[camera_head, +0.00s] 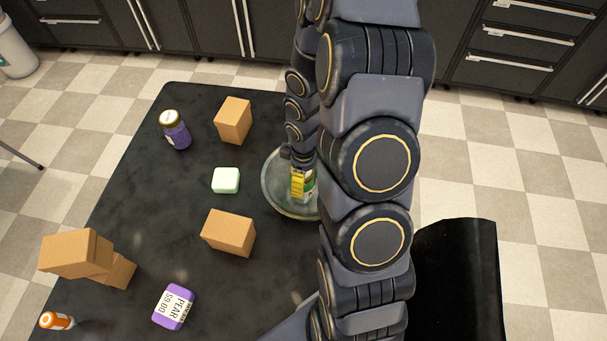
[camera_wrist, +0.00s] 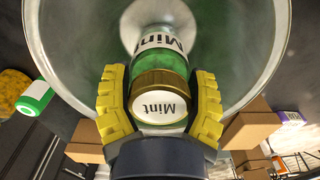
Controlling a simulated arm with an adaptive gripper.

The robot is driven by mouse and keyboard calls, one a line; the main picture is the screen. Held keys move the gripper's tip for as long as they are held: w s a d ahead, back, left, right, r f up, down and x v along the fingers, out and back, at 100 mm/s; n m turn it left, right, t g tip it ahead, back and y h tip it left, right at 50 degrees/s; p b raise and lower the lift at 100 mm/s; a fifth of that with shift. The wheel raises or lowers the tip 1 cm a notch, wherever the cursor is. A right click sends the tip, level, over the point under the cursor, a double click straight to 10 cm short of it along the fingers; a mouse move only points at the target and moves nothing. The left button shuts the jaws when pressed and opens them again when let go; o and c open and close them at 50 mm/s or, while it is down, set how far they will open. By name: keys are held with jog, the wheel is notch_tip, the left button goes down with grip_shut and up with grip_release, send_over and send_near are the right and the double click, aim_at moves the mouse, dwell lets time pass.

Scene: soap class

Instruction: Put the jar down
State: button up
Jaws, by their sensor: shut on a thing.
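A green jar (camera_wrist: 160,68) with a gold-rimmed white lid reading "Mint" is between the yellow fingers of my gripper (camera_wrist: 160,108) in the wrist view. My gripper is shut on it. In the head view the jar (camera_head: 309,186) shows partly beside a yellow finger, over a round glass dish (camera_head: 277,197) on the black table (camera_head: 130,235). The dish also fills much of the wrist view. My arm hides the dish's right side. I cannot tell whether the jar's base touches the dish.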

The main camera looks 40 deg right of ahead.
jog(key=shift+f, duration=0.1)
jog(key=o, duration=1.1)
notch_tip(320, 180, up, 11)
jog(key=shift+w, duration=0.1)
jog(key=shift+a+r, duration=0.1)
jog(key=shift+r, duration=0.6)
jog(key=s+a+r+m, duration=0.2)
jog(key=s+a+r, duration=0.2)
jog(key=s, duration=0.1)
jog(key=s+a+r+m+g, duration=0.1)
jog(key=s+a+r+m, duration=0.1)
jog(key=s+a+r, duration=0.2)
jog(key=s+a+r+m, duration=0.3)
jog(key=s+a, duration=0.1)
jog(key=s, duration=0.3)
jog(key=shift+s+a+r+g, duration=0.3)
jog(key=shift+s+r+g, duration=0.05)
jog(key=shift+r+g, duration=0.05)
jog(key=shift+o, duration=0.7)
